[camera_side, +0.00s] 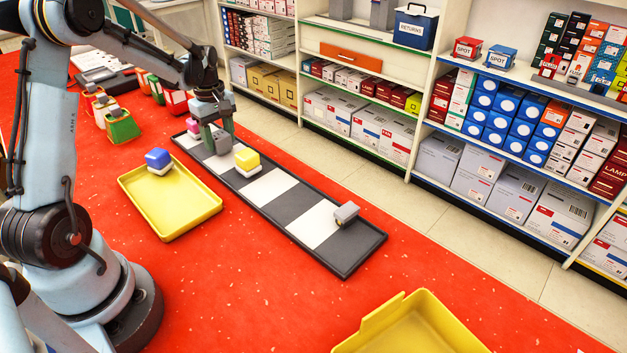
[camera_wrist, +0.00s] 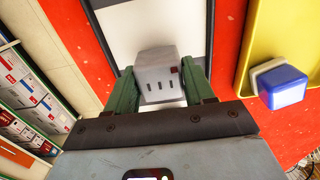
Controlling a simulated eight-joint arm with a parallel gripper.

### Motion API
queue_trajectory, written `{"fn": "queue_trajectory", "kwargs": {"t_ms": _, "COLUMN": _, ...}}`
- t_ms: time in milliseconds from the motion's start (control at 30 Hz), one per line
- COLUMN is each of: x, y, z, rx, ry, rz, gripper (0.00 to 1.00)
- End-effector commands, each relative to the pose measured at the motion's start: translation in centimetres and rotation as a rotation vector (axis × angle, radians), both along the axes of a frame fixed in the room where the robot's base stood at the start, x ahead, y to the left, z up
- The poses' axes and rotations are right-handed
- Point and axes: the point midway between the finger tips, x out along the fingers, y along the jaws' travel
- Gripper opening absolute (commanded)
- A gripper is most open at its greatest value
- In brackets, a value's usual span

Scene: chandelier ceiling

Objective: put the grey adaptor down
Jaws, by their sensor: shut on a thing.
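My gripper (camera_side: 219,130) has its green fingers shut on the grey adaptor (camera_side: 222,142), over the far part of the long dark tray (camera_side: 357,257) with black and white squares. I cannot tell whether the adaptor touches the tray. Another grey piece (camera_side: 346,212) lies at the tray's near end.
A yellow-and-white block (camera_side: 246,161) stands close to my gripper on the long tray, and a pink one (camera_side: 193,126) is at its far end. A yellow tray (camera_side: 185,217) beside it holds a blue-and-white block (camera_side: 158,159). A yellow bin (camera_side: 412,330) stands in front.

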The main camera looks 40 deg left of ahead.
Motion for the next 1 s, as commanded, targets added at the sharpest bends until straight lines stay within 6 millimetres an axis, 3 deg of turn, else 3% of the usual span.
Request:
{"fn": "queue_trajectory", "kwargs": {"t_ms": 367, "x": 0.0, "y": 0.0, "z": -0.4, "rx": 0.000, "ry": 0.000, "rz": 0.000, "gripper": 0.22}}
{"fn": "queue_trajectory", "kwargs": {"t_ms": 400, "x": 0.0, "y": 0.0, "z": -0.4, "rx": 0.000, "ry": 0.000, "rz": 0.000, "gripper": 0.56}}
{"fn": "queue_trajectory", "kwargs": {"t_ms": 567, "x": 0.0, "y": 0.0, "z": -0.4, "rx": 0.000, "ry": 0.000, "rz": 0.000, "gripper": 0.79}}
{"fn": "queue_trajectory", "kwargs": {"t_ms": 867, "x": 0.0, "y": 0.0, "z": -0.3, "rx": 0.000, "ry": 0.000, "rz": 0.000, "gripper": 0.79}}
{"fn": "queue_trajectory", "kwargs": {"t_ms": 1000, "x": 0.0, "y": 0.0, "z": 0.9, "rx": 0.000, "ry": 0.000, "rz": 0.000, "gripper": 0.79}}
